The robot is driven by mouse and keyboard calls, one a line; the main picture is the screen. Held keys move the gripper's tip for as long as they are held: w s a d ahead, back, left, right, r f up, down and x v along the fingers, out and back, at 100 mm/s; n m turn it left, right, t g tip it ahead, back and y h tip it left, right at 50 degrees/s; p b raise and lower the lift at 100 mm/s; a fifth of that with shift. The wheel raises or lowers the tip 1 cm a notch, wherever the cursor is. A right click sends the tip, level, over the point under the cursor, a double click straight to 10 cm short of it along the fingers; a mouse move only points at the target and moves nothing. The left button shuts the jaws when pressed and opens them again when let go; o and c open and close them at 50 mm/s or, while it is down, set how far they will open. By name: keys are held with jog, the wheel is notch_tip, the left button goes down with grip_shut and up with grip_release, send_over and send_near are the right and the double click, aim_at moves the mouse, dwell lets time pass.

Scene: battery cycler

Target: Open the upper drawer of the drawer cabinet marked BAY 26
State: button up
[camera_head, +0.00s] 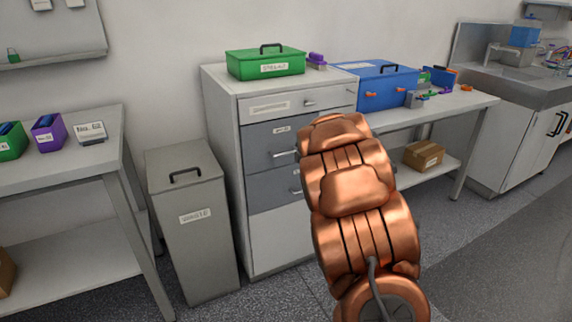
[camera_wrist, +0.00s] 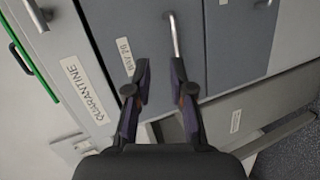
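The cabinet's dark grey upper drawer (camera_head: 262,142) stands below a white drawer and looks shut. Its label (camera_wrist: 125,55) reads BAY 26 in the wrist view. Its metal bar handle (camera_wrist: 173,35) shows there, and in the head view the handle (camera_head: 284,154) sticks out left of my arm. My gripper (camera_wrist: 160,68) is open and empty before the drawer front. The lower end of the handle appears close to the right fingertip; I cannot tell whether they touch. In the head view my arm hides the gripper and the drawer's right part.
A white drawer marked QUARANTINE (camera_wrist: 65,40) lies above, and another grey drawer (camera_wrist: 238,40) below. A grey lidded bin (camera_head: 190,245) stands left of the cabinet. A green box (camera_head: 265,63) sits on top. Open floor lies in front.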

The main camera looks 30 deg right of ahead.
aim_at(287, 154)
jog(key=shift+w+d+f+n+t+y+b, duration=0.1)
jog(key=shift+w+f+n+t+y+b, duration=0.3)
jog(key=shift+w+f, duration=0.95)
jog(key=shift+w+d+f+n+t+y+b, duration=0.15)
jog(key=shift+w+f+n+t+y, duration=0.45)
jog(key=shift+w, duration=1.5)
jog(key=shift+w+a+f+n+t+y+b, duration=0.1)
jog(key=shift+w+f+n+y+b, duration=0.2)
jog(key=shift+w+f+n, duration=0.75)
jog(key=shift+w+m, duration=0.35)
jog(key=shift+w, duration=0.25)
jog(key=shift+c, duration=0.4)
grip_shut()
